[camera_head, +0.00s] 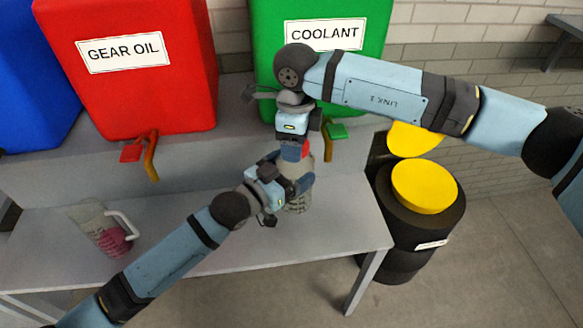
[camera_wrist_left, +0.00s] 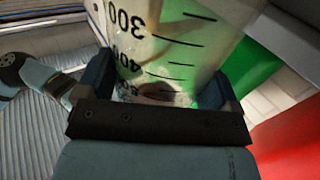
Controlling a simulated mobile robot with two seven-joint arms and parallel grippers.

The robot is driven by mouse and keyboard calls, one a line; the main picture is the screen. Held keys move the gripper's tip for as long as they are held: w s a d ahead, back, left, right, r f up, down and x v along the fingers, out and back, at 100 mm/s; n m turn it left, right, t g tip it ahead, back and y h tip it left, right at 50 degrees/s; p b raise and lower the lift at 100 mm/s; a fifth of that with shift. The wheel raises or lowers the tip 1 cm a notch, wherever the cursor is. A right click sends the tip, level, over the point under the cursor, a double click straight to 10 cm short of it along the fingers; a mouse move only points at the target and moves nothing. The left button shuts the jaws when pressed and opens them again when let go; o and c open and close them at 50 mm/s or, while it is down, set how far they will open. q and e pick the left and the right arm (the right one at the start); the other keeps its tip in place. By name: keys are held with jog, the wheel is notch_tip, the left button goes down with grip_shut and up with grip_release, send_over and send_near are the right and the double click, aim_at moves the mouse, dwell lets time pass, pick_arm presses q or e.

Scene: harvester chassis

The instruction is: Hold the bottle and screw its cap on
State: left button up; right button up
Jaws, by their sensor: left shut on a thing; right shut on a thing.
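The clear bottle (camera_head: 299,200) stands upright near the back middle of the grey bench, below the coolant tank. My left gripper (camera_head: 293,187) is shut around its side. The left wrist view shows the bottle (camera_wrist_left: 168,45) with black graduation marks between the two fingers of the left gripper (camera_wrist_left: 160,95). The fingers hide most of the cap and the bottle's neck, so I cannot tell whether the cap touches the neck.
A measuring jug (camera_head: 101,232) with pink liquid stands at the bench's left. The red gear oil tank (camera_head: 130,95) and green coolant tank (camera_head: 262,45) stand behind on a raised shelf, with taps hanging below. Black drums with yellow lids (camera_head: 424,187) stand right of the bench (camera_head: 200,262).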

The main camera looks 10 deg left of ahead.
jog(key=m, duration=1.4)
jog(key=shift+m, duration=0.3)
jog(key=o, duration=1.1)
notch_tip(320, 180, up, 12)
